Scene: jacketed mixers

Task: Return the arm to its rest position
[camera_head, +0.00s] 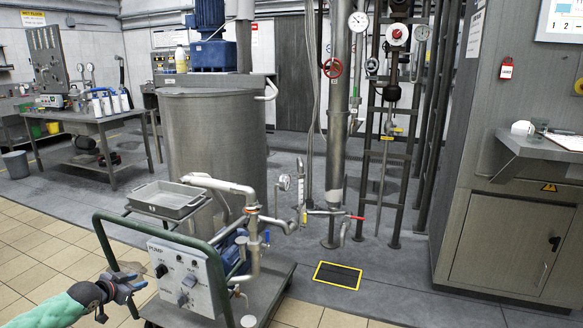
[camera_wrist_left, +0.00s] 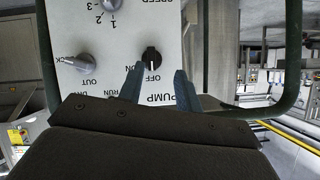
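My left arm in a green sleeve comes in at the lower left of the head view. Its gripper (camera_head: 136,280) is in front of the pump cart's white control panel (camera_head: 200,268). In the left wrist view the two blue-grey fingers (camera_wrist_left: 159,70) are apart with nothing held between them. The black pump knob (camera_wrist_left: 151,57) shows beyond the fingertips, with its white mark towards the word OFF. The fingers look clear of it, but the exact gap is hard to tell. My right arm and gripper are not in view.
The cart's green handle rail (camera_head: 115,252) rises close around the gripper. A large steel vessel (camera_head: 215,140) stands behind. Tiled floor (camera_head: 45,255) is open at the left.

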